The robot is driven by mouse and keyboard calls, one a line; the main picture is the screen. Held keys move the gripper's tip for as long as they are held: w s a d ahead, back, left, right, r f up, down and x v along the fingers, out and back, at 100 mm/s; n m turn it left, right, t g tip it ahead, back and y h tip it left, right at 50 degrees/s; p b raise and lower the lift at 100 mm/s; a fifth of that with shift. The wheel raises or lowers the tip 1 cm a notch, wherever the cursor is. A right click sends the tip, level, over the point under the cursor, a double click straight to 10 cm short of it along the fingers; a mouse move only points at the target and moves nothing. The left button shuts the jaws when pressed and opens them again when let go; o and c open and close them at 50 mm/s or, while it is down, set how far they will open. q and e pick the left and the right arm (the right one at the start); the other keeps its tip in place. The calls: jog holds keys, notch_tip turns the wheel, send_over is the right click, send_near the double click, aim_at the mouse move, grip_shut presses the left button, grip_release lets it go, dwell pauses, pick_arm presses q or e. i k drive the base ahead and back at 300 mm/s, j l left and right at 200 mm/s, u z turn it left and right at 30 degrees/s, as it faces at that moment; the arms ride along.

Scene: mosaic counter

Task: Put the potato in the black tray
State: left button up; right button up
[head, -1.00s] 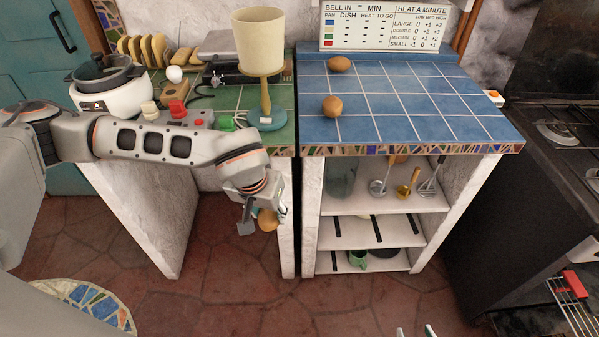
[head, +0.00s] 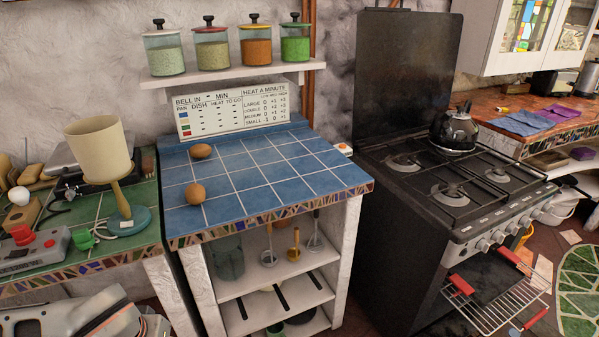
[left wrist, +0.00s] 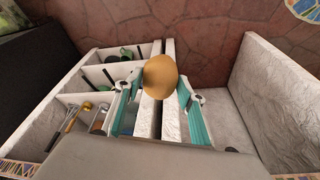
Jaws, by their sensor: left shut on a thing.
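My left gripper (left wrist: 158,100) is shut on a tan, rounded potato (left wrist: 160,76), held between its teal fingers in the left wrist view. The gripper and this potato are out of the head view; only part of my left arm shows at its bottom left. Two more brown, potato-like things lie on the blue tiled counter (head: 300,186): one at the back (head: 200,151), one nearer the front (head: 195,193). I cannot make out a black tray for certain. My right gripper is in neither view.
A black stove (head: 410,225) stands right of the counter, with a wire rack (head: 490,304) sticking out low in front. A kettle (head: 454,131) sits on it. A lamp (head: 100,147) and red-knobbed device (head: 32,250) stand on the green counter. Open shelves (head: 265,280) lie below the blue tiles.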

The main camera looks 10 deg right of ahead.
aim_at(482, 285)
jog(key=l+z, duration=0.15)
jog(key=l, duration=1.15)
jog(key=l+z, duration=0.15)
jog(key=l, duration=1.2)
jog(key=l+z, duration=0.2)
jog(key=l, duration=1.15)
